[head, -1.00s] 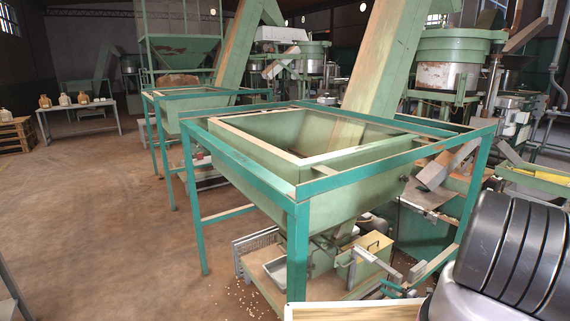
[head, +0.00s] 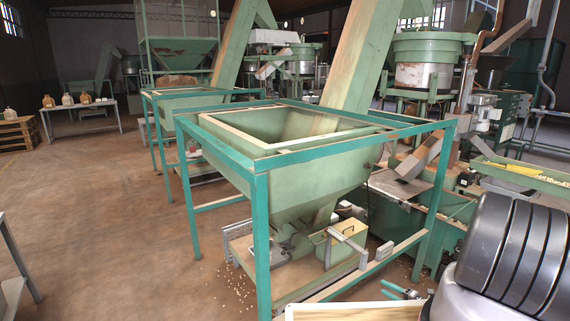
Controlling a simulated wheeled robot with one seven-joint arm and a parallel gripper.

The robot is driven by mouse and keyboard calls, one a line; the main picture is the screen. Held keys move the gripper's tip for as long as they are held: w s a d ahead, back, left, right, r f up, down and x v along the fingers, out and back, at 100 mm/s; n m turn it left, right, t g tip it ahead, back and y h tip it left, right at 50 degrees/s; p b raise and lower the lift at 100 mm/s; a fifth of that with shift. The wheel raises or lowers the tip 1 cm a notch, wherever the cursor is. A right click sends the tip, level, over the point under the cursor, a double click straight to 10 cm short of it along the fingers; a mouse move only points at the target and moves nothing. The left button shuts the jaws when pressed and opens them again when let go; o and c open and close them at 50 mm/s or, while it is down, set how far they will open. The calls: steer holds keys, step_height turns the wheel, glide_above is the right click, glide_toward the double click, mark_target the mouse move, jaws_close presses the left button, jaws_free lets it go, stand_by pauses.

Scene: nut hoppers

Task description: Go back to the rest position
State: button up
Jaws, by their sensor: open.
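The task names no object of its own. My gripper cannot be made out in the head view. A black ribbed part of my own body fills the lower right corner. The nearest large thing is a green hopper (head: 315,180) in a teal frame (head: 262,245), standing whole in the middle of the view. A small teal item (head: 398,289) shows at the bottom, just above a pale wooden edge (head: 350,312); I cannot tell what it is.
A yellowish box (head: 347,240) stands under the hopper, with nuts scattered on the floor. A second hopper (head: 190,102) stands behind. A table with jugs (head: 85,105) and pallets (head: 18,133) are at far left. A grey table edge (head: 15,265) shows at left. Left floor is open.

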steer(key=w+a+r+n+g+y, duration=0.15)
steer(key=w+r+n, duration=0.3)
steer(key=r, duration=0.55)
steer(key=w+r+n+g+y, duration=0.25)
steer(key=r+n, duration=0.35)
steer(key=r, duration=0.5)
steer(key=a+r+n+g+h, duration=0.15)
steer(key=r+n, duration=0.25)
steer(key=r, duration=0.4)
steer(key=s+a+r+n+g, duration=0.1)
steer(key=a+r+n+g, duration=0.2)
steer(key=r, duration=0.6)
steer(key=a+r+n+g+h, duration=0.1)
steer(key=a+r+n, duration=0.2)
steer(key=r+n, duration=0.35)
steer(key=s+a+r+n+h, duration=0.25)
steer(key=s+r+n, duration=0.25)
steer(key=s+r, duration=0.45)
steer(key=s+a+r+n+h, duration=0.2)
steer(key=s+a+r+n, duration=0.3)
steer(key=r, duration=0.8)
steer(key=s+r+n+t+h, duration=0.2)
steer(key=s+r+n, duration=0.1)
steer(key=s, duration=0.6)
steer(key=s+d+r+n+t+h, duration=0.1)
steer(key=s+r+n, duration=0.3)
steer(key=s, duration=0.6)
steer(key=shift+r+n+t+h, duration=0.25)
steer(key=shift+n+t+h, duration=0.15)
steer(key=shift+n, duration=0.7)
